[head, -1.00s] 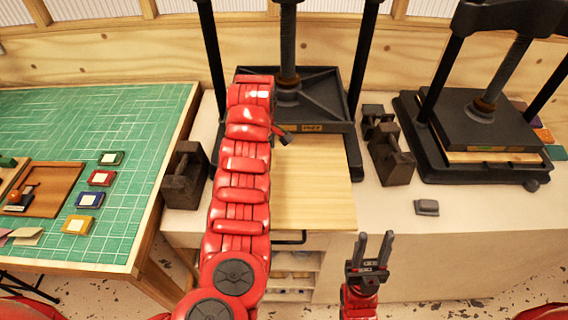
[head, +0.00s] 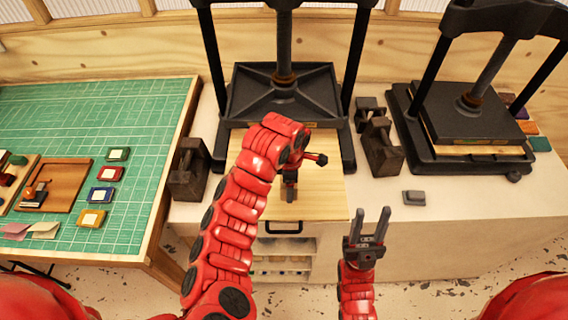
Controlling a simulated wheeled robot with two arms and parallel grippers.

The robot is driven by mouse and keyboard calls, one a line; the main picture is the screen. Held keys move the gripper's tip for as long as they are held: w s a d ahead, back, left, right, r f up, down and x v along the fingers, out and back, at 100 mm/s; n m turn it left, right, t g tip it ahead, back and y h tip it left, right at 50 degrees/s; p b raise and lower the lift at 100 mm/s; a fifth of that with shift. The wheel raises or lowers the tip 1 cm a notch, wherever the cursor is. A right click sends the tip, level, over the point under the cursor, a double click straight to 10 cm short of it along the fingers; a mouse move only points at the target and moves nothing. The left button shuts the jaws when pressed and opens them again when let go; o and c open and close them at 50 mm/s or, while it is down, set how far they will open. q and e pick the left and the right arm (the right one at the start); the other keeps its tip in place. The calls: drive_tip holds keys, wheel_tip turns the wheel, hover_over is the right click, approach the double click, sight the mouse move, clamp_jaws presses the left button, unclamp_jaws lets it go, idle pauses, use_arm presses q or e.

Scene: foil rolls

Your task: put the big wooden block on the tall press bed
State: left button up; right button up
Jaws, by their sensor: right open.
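The tall press (head: 282,92) stands at the back middle with its dark platen between two black posts. A large flat pale wooden piece (head: 325,192) lies at its front, its far edge at the platen and its near edge at the counter front. I cannot tell whether it is the block or part of the bed. My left gripper (head: 290,190) is over this wood, pointing down, partly hidden by its own red arm; its jaws are unclear. My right gripper (head: 370,226) is open and empty, in front of the counter, right of the wood.
A lower press (head: 470,110) stands at right. Dark handled blocks (head: 188,170) (head: 381,147) flank the tall press. A small grey piece (head: 414,198) lies on the counter. The green-matted table (head: 130,205) at left holds a brown tray and coloured squares.

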use_arm(q)
drive_tip(key=shift+w+f, duration=0.2)
drive_tip(key=shift+w, duration=0.7)
drive_tip(key=shift+w+a+f, duration=0.15)
drive_tip(key=shift+w+f, duration=0.1)
drive_tip(key=shift+w, duration=0.3)
drive_tip(key=shift+w+a+r, duration=0.15)
drive_tip(key=shift+w, duration=0.3)
drive_tip(key=w+b, duration=0.2)
drive_tip(key=w+f+b, duration=0.1)
drive_tip(key=w+b, duration=0.1)
drive_tip(key=b, duration=0.1)
drive_tip(key=w+b, duration=0.2)
drive_tip(key=shift+w+a+f+b, duration=0.2)
drive_tip(key=shift+w+a+b, duration=0.1)
drive_tip(key=shift+b, duration=0.1)
drive_tip(key=shift+w+b, duration=0.15)
drive_tip(key=shift+b, duration=0.25)
drive_tip(key=shift+w+r, duration=0.2)
drive_tip(key=shift+w, duration=0.05)
drive_tip(key=b, duration=0.3)
drive_tip(key=shift+w+a+f, duration=0.15)
drive_tip(key=shift+w, duration=0.15)
drive_tip(key=shift+a+f, duration=0.1)
drive_tip(key=shift+f, duration=0.15)
wheel_tip(320, 180, down, 2)
drive_tip(key=shift+w+f+b, duration=0.15)
drive_tip(key=shift+f+b, duration=0.1)
drive_tip(key=shift+b, duration=0.1)
drive_tip(key=shift+r, duration=0.1)
